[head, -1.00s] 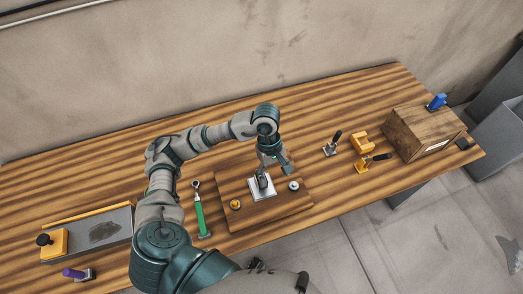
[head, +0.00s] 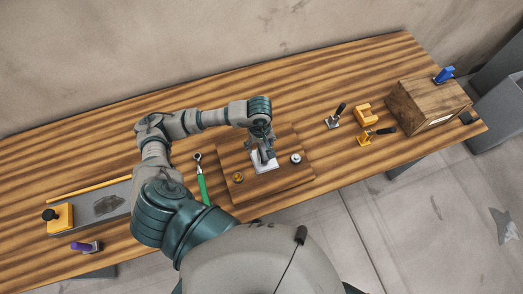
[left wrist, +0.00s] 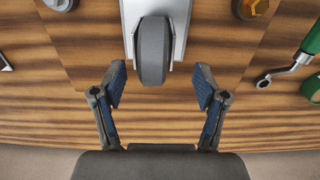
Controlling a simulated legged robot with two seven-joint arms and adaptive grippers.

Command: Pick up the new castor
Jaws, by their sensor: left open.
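A castor with a dark grey wheel (left wrist: 153,50) and a pale metal bracket and plate (left wrist: 180,22) shows at the top middle of the left wrist view. In the head view, its pale plate (head: 264,163) rests on a brown wooden board (head: 231,160), with the wheel partly hidden by my gripper. My left gripper (left wrist: 160,86) is open and empty. Its fingers stand to either side of the wheel's near end, apart from it. In the head view, my left gripper (head: 263,146) is right over the castor. My right gripper is not in view.
A brass nut (head: 238,177) and a silver nut (head: 296,158) sit beside the plate. A green-handled wrench (head: 202,185) lies left of the board. Clamps (head: 366,115) and a wooden box (head: 430,102) stand at the right; a grey tray (head: 103,208) lies at the left.

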